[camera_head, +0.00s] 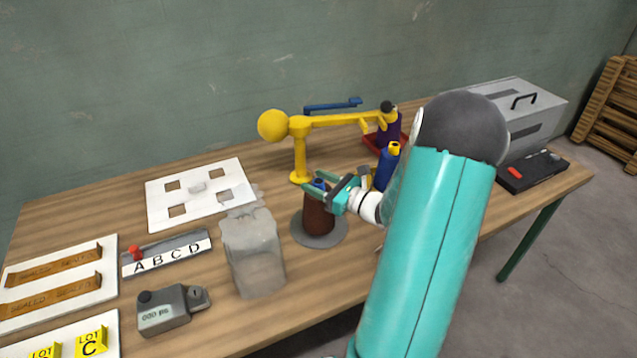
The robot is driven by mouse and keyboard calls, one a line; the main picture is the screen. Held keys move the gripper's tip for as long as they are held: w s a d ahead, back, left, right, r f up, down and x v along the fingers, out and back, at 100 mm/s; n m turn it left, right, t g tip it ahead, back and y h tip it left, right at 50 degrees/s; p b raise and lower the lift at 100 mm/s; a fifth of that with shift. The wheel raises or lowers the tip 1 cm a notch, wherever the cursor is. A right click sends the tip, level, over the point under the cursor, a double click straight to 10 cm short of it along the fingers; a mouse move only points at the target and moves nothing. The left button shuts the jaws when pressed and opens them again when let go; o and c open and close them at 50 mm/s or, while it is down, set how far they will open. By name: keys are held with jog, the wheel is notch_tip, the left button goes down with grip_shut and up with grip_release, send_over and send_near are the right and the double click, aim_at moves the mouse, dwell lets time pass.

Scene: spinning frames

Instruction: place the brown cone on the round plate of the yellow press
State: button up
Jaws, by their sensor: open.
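The brown cone (318,216) stands upright, with a blue tip on top. It appears to rest on the grey round plate (304,239), near its middle. The yellow press (301,150) rises just behind the plate, with a post, a long arm and a ball on its left end. My gripper (320,188) is open, its green fingers around or beside the blue tip at the cone's top. The fingers hide part of the top, and I cannot tell whether they touch it.
A cloudy bag-like object (254,255) stands close left of the plate. A white board with square holes (162,208) and a grey meter (170,310) lie further left. A grey case (525,115) is at the right.

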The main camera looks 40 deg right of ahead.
jog(key=v, duration=1.2)
jog(key=w+a+r+n+g+y, duration=0.1)
jog(key=a+r+n+g+y, duration=0.15)
jog(key=a+n+g, duration=0.8)
jog(key=w+a+r+n+g+y, duration=0.1)
jog(key=a+r+n+g+y, duration=0.15)
jog(key=a+n, duration=0.85)
jog(key=s+a+r+n+h, duration=0.3)
jog(key=a+r+n+h, duration=0.1)
jog(key=a+n, duration=0.2)
jog(key=s+a+r+n+t+h, duration=0.1)
jog(key=s+a+r+n+h, duration=0.3)
jog(key=a+r+n+h, duration=0.1)
jog(key=shift+a+n, duration=0.45)
jog(key=shift+a, duration=0.2)
